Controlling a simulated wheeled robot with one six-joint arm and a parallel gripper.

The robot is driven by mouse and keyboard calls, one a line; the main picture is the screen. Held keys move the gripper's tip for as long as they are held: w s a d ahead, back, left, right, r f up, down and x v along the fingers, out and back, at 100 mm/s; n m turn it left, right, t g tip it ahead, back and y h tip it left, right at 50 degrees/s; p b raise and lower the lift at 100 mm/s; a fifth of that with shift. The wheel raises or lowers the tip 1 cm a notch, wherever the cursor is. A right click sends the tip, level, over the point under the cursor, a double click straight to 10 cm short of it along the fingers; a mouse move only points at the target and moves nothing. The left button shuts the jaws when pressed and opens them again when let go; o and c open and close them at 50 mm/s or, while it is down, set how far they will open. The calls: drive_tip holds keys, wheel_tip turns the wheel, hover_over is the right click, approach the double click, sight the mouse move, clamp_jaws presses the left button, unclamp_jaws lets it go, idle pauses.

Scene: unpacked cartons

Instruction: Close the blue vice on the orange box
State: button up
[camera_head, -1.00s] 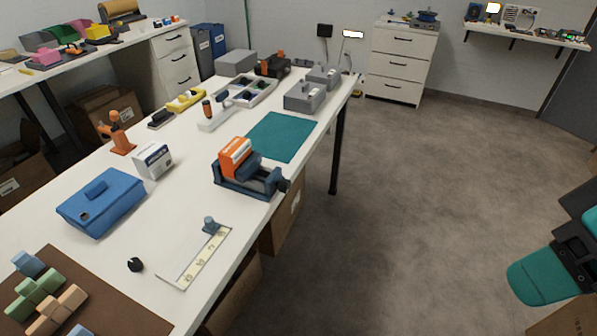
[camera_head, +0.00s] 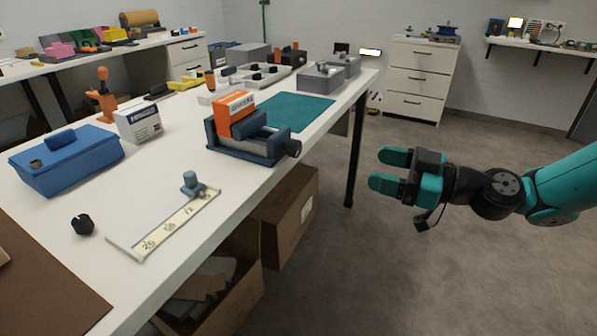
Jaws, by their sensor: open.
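The blue vice (camera_head: 262,152) stands on the white table near its right edge. The orange box (camera_head: 236,111) sits upright between its jaws. I cannot tell whether the front jaw touches the box. The dark round end of the vice's screw (camera_head: 293,148) points right, towards the table's edge. My gripper (camera_head: 385,170) is in the right half of the view, out over the floor, with its teal fingers pointing left. It is open and empty, well apart from the vice.
A teal mat (camera_head: 305,111) and grey boxes (camera_head: 322,78) lie behind the vice. A ruler plate with a blue-grey knob (camera_head: 192,184), a black knob (camera_head: 83,224) and a blue case (camera_head: 66,160) are in front and left. Cartons (camera_head: 290,210) stand under the table. Floor around my gripper is clear.

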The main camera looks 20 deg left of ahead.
sight(299, 148)
drive_tip(key=a, duration=0.5)
drive_tip(key=w+a, duration=0.1)
drive_tip(key=a, duration=1.1)
drive_tip(key=shift+w+a+f, duration=0.15)
drive_tip(key=shift+w+f, duration=0.15)
drive_tip(key=shift+w, duration=0.05)
drive_tip(key=c, duration=0.9)
drive_tip(key=m, duration=0.5)
drive_tip(key=shift+w+m, duration=0.1)
drive_tip(key=shift+m, duration=0.3)
drive_tip(key=shift+c, duration=0.2)
drive_tip(key=o, duration=0.9)
drive_tip(key=shift+o, duration=0.2)
